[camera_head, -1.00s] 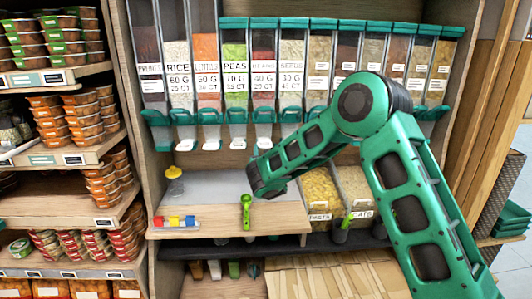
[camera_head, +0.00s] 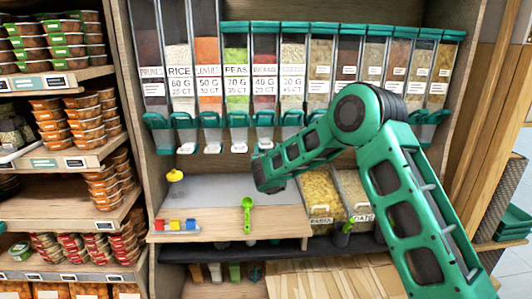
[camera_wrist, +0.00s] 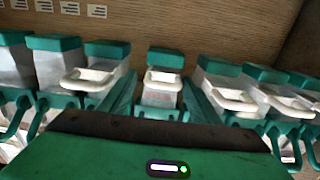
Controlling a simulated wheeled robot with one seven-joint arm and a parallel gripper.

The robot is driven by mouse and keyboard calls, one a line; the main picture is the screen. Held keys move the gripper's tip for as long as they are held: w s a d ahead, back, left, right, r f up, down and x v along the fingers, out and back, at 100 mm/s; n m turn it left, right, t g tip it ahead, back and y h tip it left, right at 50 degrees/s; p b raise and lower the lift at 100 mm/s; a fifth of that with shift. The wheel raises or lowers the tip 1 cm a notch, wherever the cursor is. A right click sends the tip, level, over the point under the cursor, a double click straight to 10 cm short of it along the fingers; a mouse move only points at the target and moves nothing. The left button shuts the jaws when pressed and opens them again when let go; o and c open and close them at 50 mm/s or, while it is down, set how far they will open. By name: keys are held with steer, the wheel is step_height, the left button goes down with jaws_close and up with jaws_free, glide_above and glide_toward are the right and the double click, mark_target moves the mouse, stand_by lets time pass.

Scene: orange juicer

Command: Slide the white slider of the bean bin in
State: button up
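The bean bin (camera_head: 265,75) hangs in the row of clear dispensers, between the peas and seeds bins. Its white slider (camera_head: 265,147) shows at its lower end, just above my arm. In the head view my gripper is hidden behind my own arm. In the wrist view my gripper (camera_wrist: 162,108) shows two green fingers set apart, so it is open. A bin with a white slider (camera_wrist: 163,76) stands between and beyond the fingers; its label is not readable there. I cannot tell whether the fingers touch it.
Neighbouring bins with white sliders crowd both sides, such as the rice bin's slider (camera_head: 187,148).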

steer(key=shift+s+a, duration=0.1)
steer(key=shift+s, duration=0.05)
steer(key=s, duration=1)
steer(key=shift+s, duration=0.25)
